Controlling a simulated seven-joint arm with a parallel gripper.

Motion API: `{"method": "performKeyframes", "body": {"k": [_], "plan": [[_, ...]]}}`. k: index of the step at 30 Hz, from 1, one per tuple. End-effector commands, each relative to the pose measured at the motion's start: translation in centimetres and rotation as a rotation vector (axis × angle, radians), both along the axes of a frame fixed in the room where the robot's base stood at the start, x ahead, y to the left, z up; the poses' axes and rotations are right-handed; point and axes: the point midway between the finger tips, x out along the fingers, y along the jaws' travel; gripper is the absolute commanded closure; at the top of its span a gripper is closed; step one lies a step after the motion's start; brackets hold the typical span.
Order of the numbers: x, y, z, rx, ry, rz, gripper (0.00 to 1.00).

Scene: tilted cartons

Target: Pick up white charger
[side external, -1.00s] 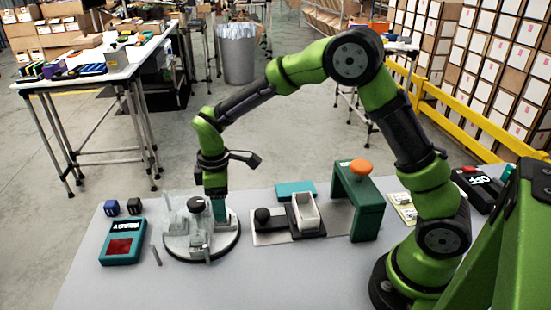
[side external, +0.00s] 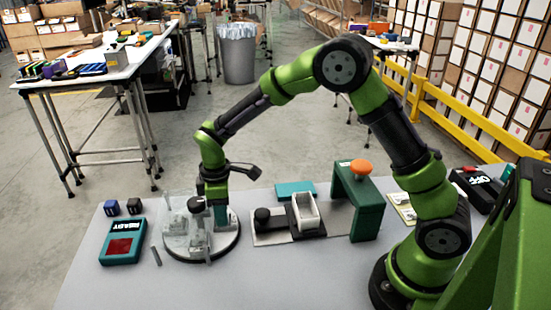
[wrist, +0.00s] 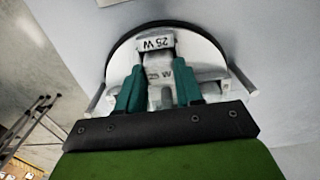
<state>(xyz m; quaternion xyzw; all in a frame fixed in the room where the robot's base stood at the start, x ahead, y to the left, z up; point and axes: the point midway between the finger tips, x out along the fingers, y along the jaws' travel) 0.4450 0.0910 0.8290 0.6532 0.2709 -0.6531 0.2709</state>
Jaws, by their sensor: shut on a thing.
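In the side external view my gripper (side external: 220,215) points down at the right part of a round light-coloured fixture (side external: 177,249). The fingers and fixture parts hide the charger there.
To the right are a white holder on a plate (side external: 305,211) and a green stand with an orange button (side external: 360,205).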

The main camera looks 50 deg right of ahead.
Motion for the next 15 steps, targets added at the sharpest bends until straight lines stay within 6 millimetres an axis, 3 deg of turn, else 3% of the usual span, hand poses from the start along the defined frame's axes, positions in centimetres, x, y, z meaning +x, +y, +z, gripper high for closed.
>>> {"method": "performKeyframes", "body": {"k": [8, 15], "plan": [[0.0, 0.0, 0.9, 0.001, -0.002, -0.001, 0.91], [-0.5, -0.1, 3.8, 0.001, -0.001, 0.000, 0.91]]}}
